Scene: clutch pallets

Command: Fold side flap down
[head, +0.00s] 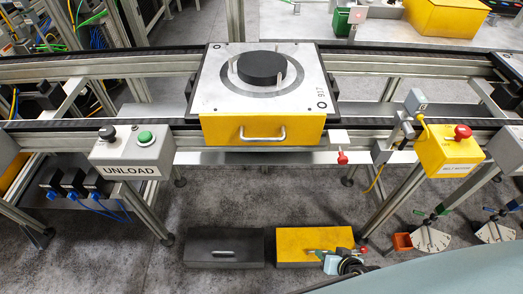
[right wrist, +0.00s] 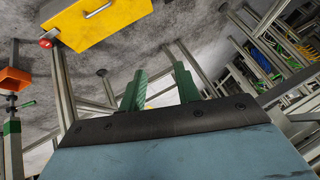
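I see no piece clearly marked as the side flap. My right gripper (head: 340,263) is low at the bottom right of centre, over the near edge of a yellow block (head: 296,240). In the right wrist view its two green fingers (right wrist: 158,92) stand apart with nothing visible between them. My left gripper is not in view.
A dark grey block (head: 222,240) lies left of the yellow block. A grey UNLOAD box (head: 125,150) and a yellow motor box (head: 448,150) stand along the conveyor's near side. A red knob (head: 342,157) hangs near the pallet. An orange bin (head: 402,242) is at right.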

